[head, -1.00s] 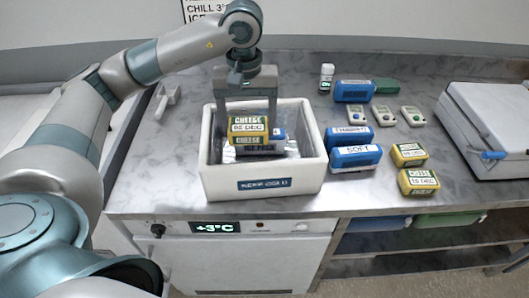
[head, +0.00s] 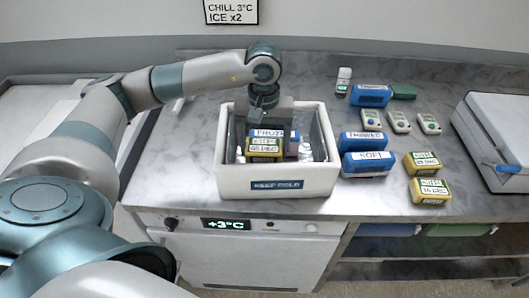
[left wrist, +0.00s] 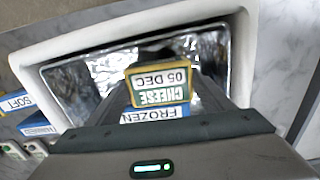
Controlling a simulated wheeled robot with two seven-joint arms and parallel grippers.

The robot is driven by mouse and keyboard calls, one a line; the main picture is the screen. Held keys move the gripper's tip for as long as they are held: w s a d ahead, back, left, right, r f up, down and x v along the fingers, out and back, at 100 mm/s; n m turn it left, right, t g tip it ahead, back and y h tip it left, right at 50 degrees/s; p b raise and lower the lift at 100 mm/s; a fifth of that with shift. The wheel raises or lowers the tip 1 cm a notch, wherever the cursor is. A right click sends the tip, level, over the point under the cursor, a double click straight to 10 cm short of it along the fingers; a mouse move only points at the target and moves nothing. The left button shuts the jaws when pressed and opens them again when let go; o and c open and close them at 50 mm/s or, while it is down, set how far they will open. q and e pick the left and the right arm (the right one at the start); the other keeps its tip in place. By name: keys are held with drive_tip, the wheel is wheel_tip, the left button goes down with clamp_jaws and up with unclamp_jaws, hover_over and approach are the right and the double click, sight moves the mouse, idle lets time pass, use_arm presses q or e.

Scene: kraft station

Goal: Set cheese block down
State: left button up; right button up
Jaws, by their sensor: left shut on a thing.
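My left gripper (head: 265,140) reaches down into the box and is shut on the block. The block also shows between the fingers in the left wrist view (left wrist: 160,86). A blue pack labelled "FROZEN" (left wrist: 155,114) is right beside it, partly hidden by the gripper. I cannot tell whether the block touches the box floor. My right gripper is not in view.
Blue packs (head: 367,163) and two more cheese blocks (head: 430,192) lie right of the box. A grey lidded case (head: 495,130) is at far right. Silvery lining (left wrist: 85,85) shows inside the box.

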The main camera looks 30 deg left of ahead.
sight(264, 157)
use_arm(q)
drive_tip(key=shift+f, duration=0.15)
drive_tip(key=shift+f+p, duration=0.65)
drive_tip(key=shift+f, duration=1.25)
drive_tip(key=shift+f, duration=0.1)
drive_tip(key=o, duration=1.2)
